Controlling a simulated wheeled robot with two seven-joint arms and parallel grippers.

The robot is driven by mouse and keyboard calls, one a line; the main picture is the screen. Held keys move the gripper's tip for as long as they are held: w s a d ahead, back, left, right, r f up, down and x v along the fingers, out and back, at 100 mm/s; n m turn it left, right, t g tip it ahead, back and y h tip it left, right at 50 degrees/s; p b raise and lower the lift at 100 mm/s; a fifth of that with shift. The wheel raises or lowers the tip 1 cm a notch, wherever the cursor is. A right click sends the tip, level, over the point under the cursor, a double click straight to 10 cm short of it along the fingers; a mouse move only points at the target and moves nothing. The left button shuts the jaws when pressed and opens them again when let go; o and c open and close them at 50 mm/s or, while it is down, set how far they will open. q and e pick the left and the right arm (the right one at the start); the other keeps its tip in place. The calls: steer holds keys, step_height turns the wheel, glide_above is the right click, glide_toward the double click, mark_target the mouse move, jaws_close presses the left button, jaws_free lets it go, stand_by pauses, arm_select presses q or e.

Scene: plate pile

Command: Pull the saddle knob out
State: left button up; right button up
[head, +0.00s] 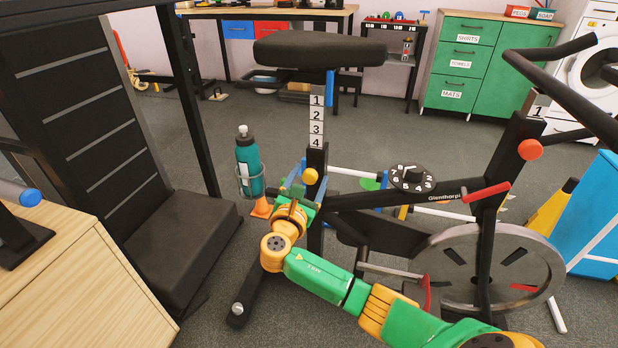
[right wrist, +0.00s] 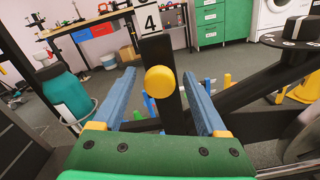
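The saddle knob (head: 310,176) is a round yellow-orange knob on the front of the black seat post, just under the number strip (head: 316,122) marked 1 to 4. The black saddle (head: 318,50) sits on top of that post. My right gripper (head: 297,178) is at the knob, with its blue fingers open. In the right wrist view the knob (right wrist: 161,82) shows between the two fingers (right wrist: 158,76), with a gap on each side. Neither finger appears to touch it. My left gripper is not in view.
A teal bottle (head: 248,163) in a wire holder stands just left of my right gripper. The bike's black frame, dial (head: 412,178) and flywheel (head: 487,267) are to the right. An orange knob (head: 530,149) is on the handlebar post. A wooden top (head: 80,255) is at left.

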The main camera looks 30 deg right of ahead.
steer(key=shift+s+a, duration=0.1)
arm_select(q)
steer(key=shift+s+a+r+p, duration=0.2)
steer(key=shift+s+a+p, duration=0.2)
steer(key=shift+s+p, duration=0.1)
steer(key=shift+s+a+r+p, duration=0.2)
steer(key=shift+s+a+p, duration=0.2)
steer(key=shift+p, duration=0.1)
arm_select(e)
steer(key=v, duration=0.6)
steer(key=shift+s+a, duration=0.25)
steer(key=shift+a, duration=0.05)
